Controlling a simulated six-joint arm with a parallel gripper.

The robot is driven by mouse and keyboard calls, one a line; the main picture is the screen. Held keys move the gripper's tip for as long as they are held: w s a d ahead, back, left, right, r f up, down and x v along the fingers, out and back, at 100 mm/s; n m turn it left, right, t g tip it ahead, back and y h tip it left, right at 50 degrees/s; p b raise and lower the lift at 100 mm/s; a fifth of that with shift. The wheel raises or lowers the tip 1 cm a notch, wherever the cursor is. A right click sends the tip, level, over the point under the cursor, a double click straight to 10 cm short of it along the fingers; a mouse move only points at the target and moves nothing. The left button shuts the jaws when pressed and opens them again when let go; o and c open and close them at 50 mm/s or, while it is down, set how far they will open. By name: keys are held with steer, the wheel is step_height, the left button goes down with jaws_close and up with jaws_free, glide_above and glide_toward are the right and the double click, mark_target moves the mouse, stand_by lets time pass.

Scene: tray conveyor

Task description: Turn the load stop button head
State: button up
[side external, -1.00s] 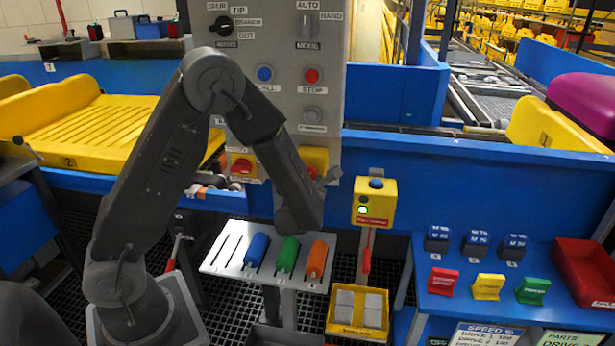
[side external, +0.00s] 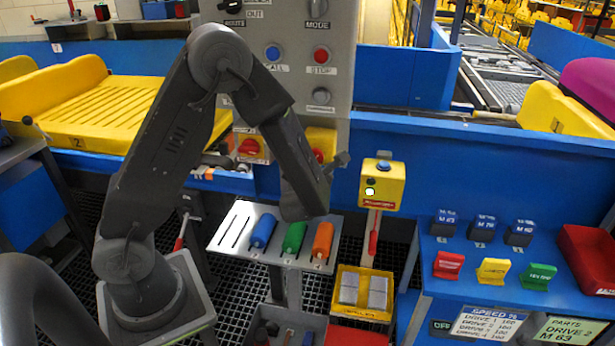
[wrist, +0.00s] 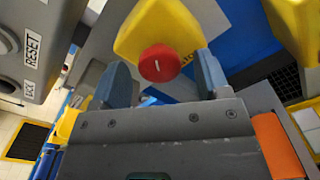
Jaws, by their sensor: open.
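The red button head (wrist: 160,63) with a white mark stands on a yellow box (wrist: 140,25) in the wrist view. In the side external view, the red head (side external: 317,155) on its yellow box (side external: 320,137) is partly behind my arm. My gripper (side external: 338,163) is beside it. In the wrist view, the grey-blue fingers of my gripper (wrist: 164,80) are open, one on either side of the head. The head shows between them, with visible gaps. I cannot tell how far the tips reach past it.
A second yellow box with a red knob (side external: 249,147) is to the left. A yellow station (side external: 382,183) is to the right. A rack (side external: 232,228) with blue, green and orange cylinders stands below. The grey control panel (side external: 300,85) is above.

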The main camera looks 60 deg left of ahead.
steer(key=v, duration=1.2)
steer(key=shift+s+d, duration=0.1)
steer(key=s+a+r+n+g+h, duration=0.1)
steer(key=s+a+n+g+h, duration=0.1)
steer(key=s+n+g, duration=0.6)
steer(key=s+a+r+n+g+h, duration=0.15)
steer(key=s+n+g, duration=0.25)
steer(key=n, duration=0.8)
steer(key=s+d+r+n+t+h, duration=0.1)
steer(key=d+r+n+t+h, duration=0.3)
steer(key=d+r+n+h, duration=0.5)
steer(key=d+n, duration=0.1)
steer(key=n, duration=0.4)
steer(key=shift+t, duration=0.4)
steer(key=shift+f, duration=0.1)
